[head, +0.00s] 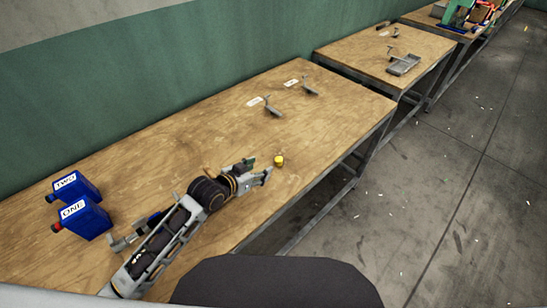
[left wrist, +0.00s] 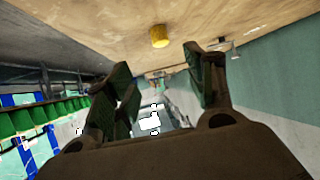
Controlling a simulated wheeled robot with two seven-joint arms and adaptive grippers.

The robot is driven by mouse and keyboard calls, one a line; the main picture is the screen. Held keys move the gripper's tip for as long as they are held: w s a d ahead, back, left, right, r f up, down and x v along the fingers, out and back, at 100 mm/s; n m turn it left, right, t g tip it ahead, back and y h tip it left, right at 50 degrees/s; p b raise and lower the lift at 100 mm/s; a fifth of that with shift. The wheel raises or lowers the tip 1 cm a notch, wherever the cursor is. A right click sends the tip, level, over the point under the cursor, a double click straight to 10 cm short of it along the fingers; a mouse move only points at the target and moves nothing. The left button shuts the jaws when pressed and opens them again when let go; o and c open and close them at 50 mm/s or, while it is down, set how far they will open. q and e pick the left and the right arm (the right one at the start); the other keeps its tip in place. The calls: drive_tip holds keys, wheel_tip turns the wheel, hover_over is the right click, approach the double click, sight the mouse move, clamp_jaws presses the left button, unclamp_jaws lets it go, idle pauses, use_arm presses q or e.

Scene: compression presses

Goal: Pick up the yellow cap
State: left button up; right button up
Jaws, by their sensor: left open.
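The yellow cap (head: 279,160) is a small yellow cylinder on the wooden table (head: 200,145). In the left wrist view the cap (left wrist: 159,36) shows beyond the fingers, near the top middle, with the table overhead because the view is turned over. My left gripper (head: 259,171) is open and just left of the cap in the head view, low over the table. In the left wrist view its two fingers (left wrist: 160,80) stand apart with nothing between them, and the cap is clear of both. My right gripper is in neither view.
Two blue containers marked ONE (head: 85,219) and TWO (head: 76,187) stand at the left. Two small grey metal pieces (head: 272,108) with white labels lie farther along the table. A second table (head: 400,50) holds a grey tray (head: 403,65). The wood around the cap is clear.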

use_arm(q)
approach(278, 159)
drive_tip(key=shift+x, duration=2)
drive_tip(key=shift+d+r, duration=0.1)
drive_tip(key=shift+p+x, duration=0.45)
drive_tip(key=shift+x, duration=2.1)
drive_tip(key=c, duration=0.8)
